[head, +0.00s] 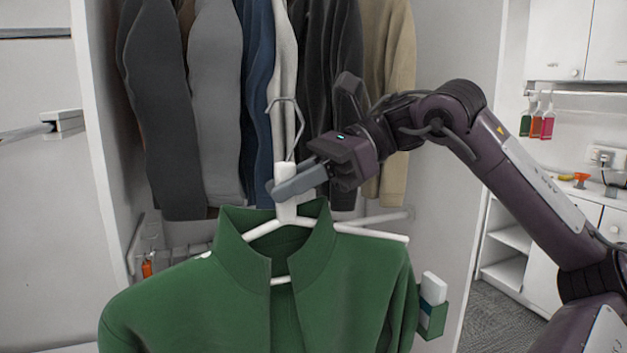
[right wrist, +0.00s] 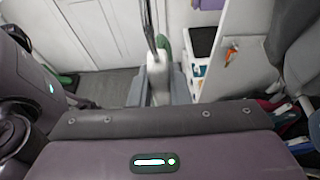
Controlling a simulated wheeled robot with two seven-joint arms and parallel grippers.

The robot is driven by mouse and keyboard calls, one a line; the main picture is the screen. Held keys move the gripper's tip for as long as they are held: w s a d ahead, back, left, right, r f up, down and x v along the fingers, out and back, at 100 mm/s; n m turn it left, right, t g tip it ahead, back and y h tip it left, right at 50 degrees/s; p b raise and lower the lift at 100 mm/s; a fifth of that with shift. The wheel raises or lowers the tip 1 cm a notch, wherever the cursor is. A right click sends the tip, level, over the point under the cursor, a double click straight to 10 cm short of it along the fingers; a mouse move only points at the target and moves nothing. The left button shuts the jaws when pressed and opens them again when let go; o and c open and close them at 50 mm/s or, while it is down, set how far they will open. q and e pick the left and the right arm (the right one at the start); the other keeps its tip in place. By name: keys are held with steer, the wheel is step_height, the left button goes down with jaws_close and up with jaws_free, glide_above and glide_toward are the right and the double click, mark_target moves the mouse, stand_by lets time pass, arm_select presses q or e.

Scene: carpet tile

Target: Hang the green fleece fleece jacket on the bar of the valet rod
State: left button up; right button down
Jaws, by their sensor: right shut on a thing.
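The green fleece jacket (head: 230,300) hangs on a white hanger (head: 375,234) in the lower middle of the head view, its front partly open at the collar. My right gripper (head: 287,188) is shut on the white neck of the hanger, just above the collar. The hanger's thin metal hook (head: 286,108) stands up free of the fingers. In the right wrist view the white neck (right wrist: 158,75) sits between the fingers. A pale bar (head: 384,217) juts from the right closet panel behind the jacket; I cannot tell whether it is the valet rod. My left gripper is not in view.
Several garments (head: 215,95) hang in the closet close behind the hook. A wire rack (head: 185,257) is at lower left, and a white box (head: 432,288) in a green holder sits right of the jacket. White cabinets (head: 577,40) stand at right.

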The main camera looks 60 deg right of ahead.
steer(key=w+a+p, duration=0.1)
steer(key=w+a, duration=0.1)
steer(key=a, duration=0.1)
steer(key=w+a, duration=0.3)
steer(key=a, duration=0.1)
steer(key=w+a+p, duration=0.1)
steer(key=w+a, duration=0.1)
steer(key=a, duration=0.2)
steer(key=shift+w+a+r+p, duration=0.1)
steer(key=shift+w+r+p, duration=0.1)
steer(key=shift+p, duration=0.1)
steer(key=w+a+f+p, duration=0.1)
steer(key=w+a+p, duration=0.2)
steer(key=w+a, duration=0.2)
steer(key=w+a+f+p, duration=0.1)
steer(key=w+a+p, duration=0.2)
steer(key=a, duration=0.7)
steer(key=shift+w+a+f, duration=0.15)
steer(key=shift+w+a, duration=0.15)
steer(key=shift+w, duration=1.05)
